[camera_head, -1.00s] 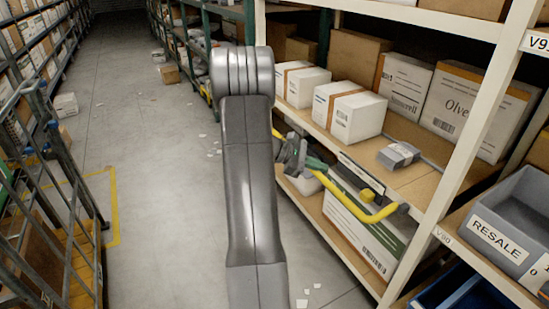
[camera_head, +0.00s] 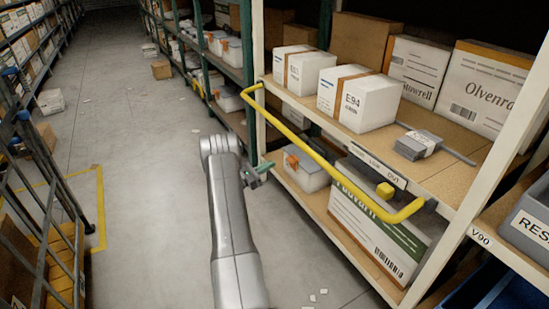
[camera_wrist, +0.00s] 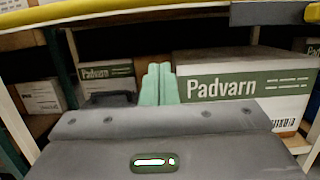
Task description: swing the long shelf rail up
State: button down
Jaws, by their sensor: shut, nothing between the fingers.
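The long yellow shelf rail (camera_head: 318,152) runs along the front of the rack in the head view. Its near end curves in to the rack post at the right, and its far end (camera_head: 250,90) bends in near the far post. A yellow knob (camera_head: 385,189) sits near its near end. My gripper (camera_head: 265,167) has green fingers and is left of the rail and below it, apart from it in the picture. In the wrist view the fingers (camera_wrist: 158,84) are together and empty. The rail (camera_wrist: 100,13) crosses the top of that view above them.
Boxes stand on the shelf (camera_head: 445,180) behind the rail, with a small grey pack (camera_head: 417,145). A Padvarn carton (camera_head: 365,230) and a lidded bin (camera_head: 303,170) are on the lower shelf. A blue-grey cart (camera_head: 50,190) stands left. The aisle floor (camera_head: 150,140) between is mostly clear.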

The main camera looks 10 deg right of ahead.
jog(key=w+d+r, duration=0.3)
jog(key=d+r, duration=0.3)
jog(key=d, duration=0.2)
jog(key=shift+d, duration=0.25)
jog(key=shift+r, duration=0.15)
